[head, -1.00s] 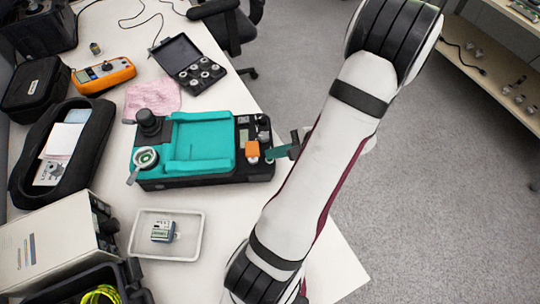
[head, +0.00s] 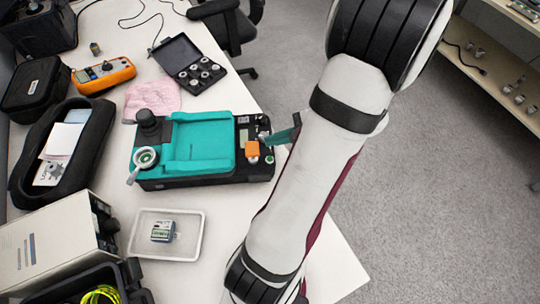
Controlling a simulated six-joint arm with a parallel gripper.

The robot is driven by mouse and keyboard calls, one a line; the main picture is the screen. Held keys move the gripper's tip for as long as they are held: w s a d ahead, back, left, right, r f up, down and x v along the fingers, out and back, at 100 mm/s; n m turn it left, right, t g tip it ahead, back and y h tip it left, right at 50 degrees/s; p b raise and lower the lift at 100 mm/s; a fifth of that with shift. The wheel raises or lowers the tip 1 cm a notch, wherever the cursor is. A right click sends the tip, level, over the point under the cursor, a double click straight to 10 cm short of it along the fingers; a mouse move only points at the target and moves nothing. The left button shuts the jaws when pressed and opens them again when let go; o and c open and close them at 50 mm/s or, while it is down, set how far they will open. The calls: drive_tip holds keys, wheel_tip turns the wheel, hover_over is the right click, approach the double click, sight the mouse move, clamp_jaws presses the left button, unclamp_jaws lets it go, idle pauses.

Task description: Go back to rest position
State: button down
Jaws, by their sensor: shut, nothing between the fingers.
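My gripper (head: 281,137) shows only in part, as a dark green finger piece beside the right end of the calibration device; my own pale arm hides the rest. The gripper is shut and I see nothing held in it. The black and teal vibration calibration device (head: 203,145) lies on the white table.
The white table (head: 228,97) also holds an open case of metal parts (head: 183,50), an orange meter (head: 104,76), a pink cloth (head: 151,98), black cases and a boxy instrument (head: 45,243). A chair stands behind. Open floor (head: 430,190) lies to the right.

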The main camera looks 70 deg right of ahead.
drive_tip(key=shift+r, duration=0.55)
drive_tip(key=w+a+r+n+g+y, duration=0.3)
drive_tip(key=w+a+n, duration=0.4)
drive_tip(key=a, duration=0.2)
drive_tip(key=w+a+r+n+g+y, duration=0.2)
drive_tip(key=w+a+r+n, duration=0.1)
drive_tip(key=w+a+n, duration=0.5)
drive_tip(key=s+a+r+n+g+h, duration=0.1)
drive_tip(key=s+a+n+g, duration=0.1)
drive_tip(key=a, duration=0.5)
drive_tip(key=s+a+r+n+g+h, duration=0.1)
drive_tip(key=s+a+n+g, duration=0.1)
drive_tip(key=s+a+n, duration=0.3)
drive_tip(key=s+a, duration=0.1)
drive_tip(key=a, duration=0.2)
drive_tip(key=shift+s+a+r+h, duration=0.2)
drive_tip(key=shift+s+r+h, duration=0.05)
drive_tip(key=shift+h, duration=0.05)
